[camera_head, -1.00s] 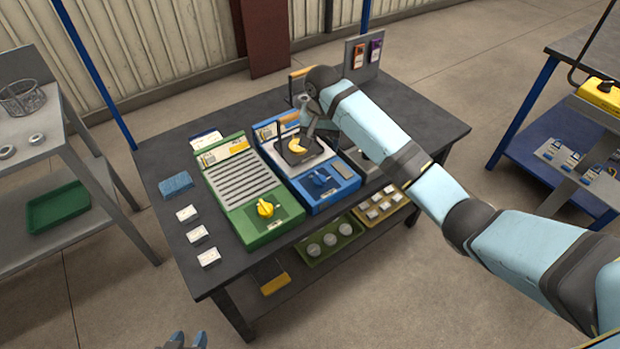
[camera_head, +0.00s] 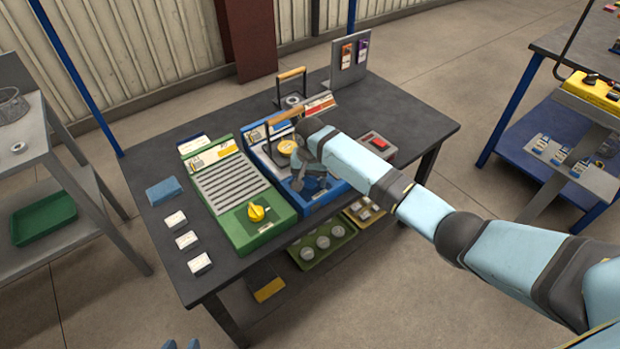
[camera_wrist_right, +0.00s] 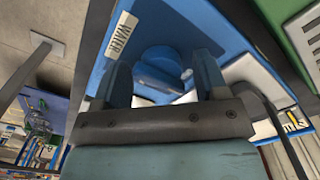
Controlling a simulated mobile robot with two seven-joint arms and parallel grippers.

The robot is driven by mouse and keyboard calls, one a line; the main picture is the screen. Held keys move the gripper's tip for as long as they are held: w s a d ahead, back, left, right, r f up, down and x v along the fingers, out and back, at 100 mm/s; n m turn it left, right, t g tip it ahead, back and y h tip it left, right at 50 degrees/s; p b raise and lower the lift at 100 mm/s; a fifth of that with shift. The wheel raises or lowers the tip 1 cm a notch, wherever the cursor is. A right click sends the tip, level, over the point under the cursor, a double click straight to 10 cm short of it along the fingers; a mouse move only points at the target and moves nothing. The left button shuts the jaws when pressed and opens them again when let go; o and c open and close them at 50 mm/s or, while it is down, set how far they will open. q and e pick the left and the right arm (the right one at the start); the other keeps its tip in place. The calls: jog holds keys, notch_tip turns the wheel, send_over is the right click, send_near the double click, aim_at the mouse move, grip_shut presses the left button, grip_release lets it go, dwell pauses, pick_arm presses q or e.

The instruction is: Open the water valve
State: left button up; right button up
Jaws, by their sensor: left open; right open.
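The blue water valve knob (camera_wrist_right: 158,72) sits on a blue panel (camera_wrist_right: 215,22) beside a white label reading WATER (camera_wrist_right: 122,36). In the right wrist view the open fingers of my right gripper (camera_wrist_right: 163,65) stand on either side of the knob. I cannot tell whether they touch it. In the head view my right gripper (camera_head: 308,188) is over the front of the blue unit (camera_head: 329,199) and largely hides the knob. Only the fingertips of my left gripper (camera_head: 181,344) show at the bottom edge, apart and empty, away from the table.
A green unit (camera_head: 274,226) with a yellow knob (camera_head: 257,212) stands left of the blue unit. A handled frame (camera_head: 283,121) rises behind the valve. A grey box with a red switch (camera_head: 379,143) is to the right. The table (camera_head: 155,220) has white cards at its left.

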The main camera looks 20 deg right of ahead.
pick_arm(q)
jog(key=shift+d, duration=0.15)
pick_arm(e)
jog(key=c, duration=0.9)
pick_arm(q)
jog(key=shift+s+a+f, duration=0.15)
jog(key=shift+a+f, duration=0.05)
jog(key=shift+f, duration=0.05)
pick_arm(e)
jog(key=shift+r, duration=0.1)
